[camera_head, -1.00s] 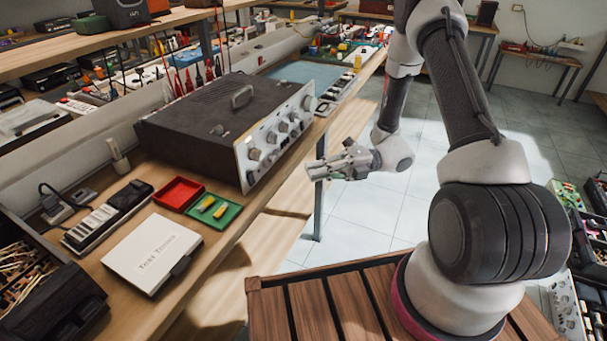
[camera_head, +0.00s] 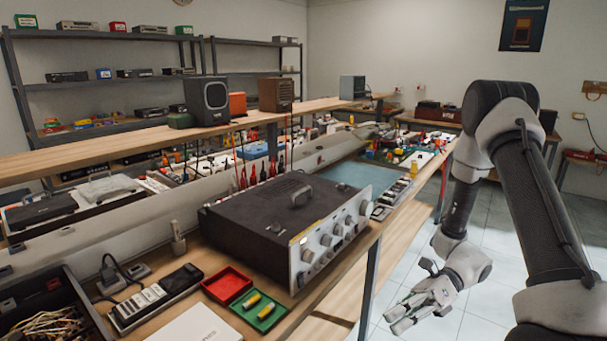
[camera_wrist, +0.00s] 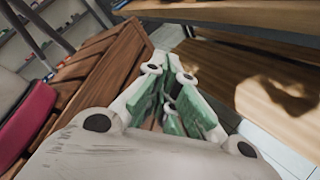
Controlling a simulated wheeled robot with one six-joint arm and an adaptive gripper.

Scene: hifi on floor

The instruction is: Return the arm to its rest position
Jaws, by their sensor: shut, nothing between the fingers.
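My gripper (camera_head: 421,309) shows in the head view to the right of the workbench, over the tiled floor and apart from the bench edge. It is shut and empty. In the wrist view its green-padded fingers (camera_wrist: 172,112) are together, with nothing between them. My arm is bent, with its elbow raised at the right of the head view.
The workbench (camera_head: 338,293) runs along the left, bearing a dark hifi amplifier (camera_head: 275,218), a red tray (camera_head: 227,286) and a green tray (camera_head: 258,311) with yellow pieces. Shelves stand behind. The tiled floor (camera_head: 484,325) beside the gripper is clear.

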